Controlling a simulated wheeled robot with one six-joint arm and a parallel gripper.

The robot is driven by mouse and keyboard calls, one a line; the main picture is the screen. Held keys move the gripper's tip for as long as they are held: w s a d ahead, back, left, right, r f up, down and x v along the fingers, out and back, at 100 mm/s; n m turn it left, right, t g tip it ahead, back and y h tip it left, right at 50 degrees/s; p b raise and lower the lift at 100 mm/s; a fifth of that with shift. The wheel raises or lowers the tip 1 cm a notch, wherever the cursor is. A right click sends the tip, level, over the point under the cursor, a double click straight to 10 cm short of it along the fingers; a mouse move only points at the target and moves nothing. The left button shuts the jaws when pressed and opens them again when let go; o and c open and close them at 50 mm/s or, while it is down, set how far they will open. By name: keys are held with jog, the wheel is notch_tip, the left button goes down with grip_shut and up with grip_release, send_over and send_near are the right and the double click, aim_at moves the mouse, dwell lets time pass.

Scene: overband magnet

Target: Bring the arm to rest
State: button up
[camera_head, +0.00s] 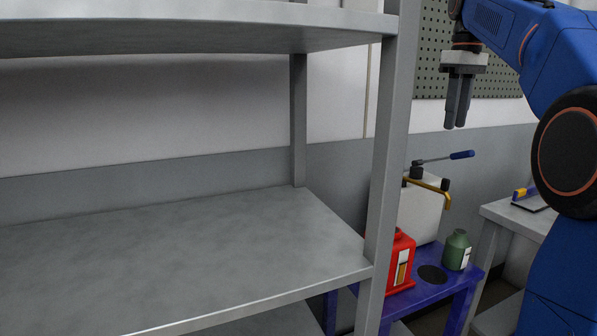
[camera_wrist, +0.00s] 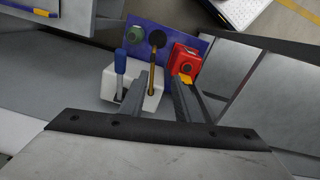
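My gripper (camera_head: 456,124) hangs with its fingers pointing down, at the upper right of the head view. It is high in the air, to the right of the shelf post and above the purple stand. In the wrist view, my gripper's fingers (camera_wrist: 158,82) stand apart with nothing held between them. My blue arm comes in from the right of the head view, bent, and touches nothing that I can see.
A grey shelf rack (camera_head: 385,150) fills the left. The purple stand (camera_head: 428,290) carries a white device (camera_head: 420,212) with a blue-handled lever, a red canister (camera_head: 400,262) and a green bottle (camera_head: 457,250). A grey table (camera_head: 515,215) stands right. A pegboard (camera_head: 432,60) hangs behind.

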jog(key=s+a+f+m+t, duration=0.1)
jog(key=s+a+f, duration=0.3)
jog(key=s+f, duration=0.6)
jog(key=s+a+f+m+t, duration=0.2)
jog(key=s+f, duration=0.8)
jog(key=f, duration=0.5)
jog(key=s+a+f+m+t, duration=0.1)
jog(key=s+a+f+m, duration=0.1)
jog(key=s+a+f, duration=0.4)
jog(key=s+f, duration=0.5)
jog(key=f, duration=0.2)
jog(key=shift+m, duration=0.4)
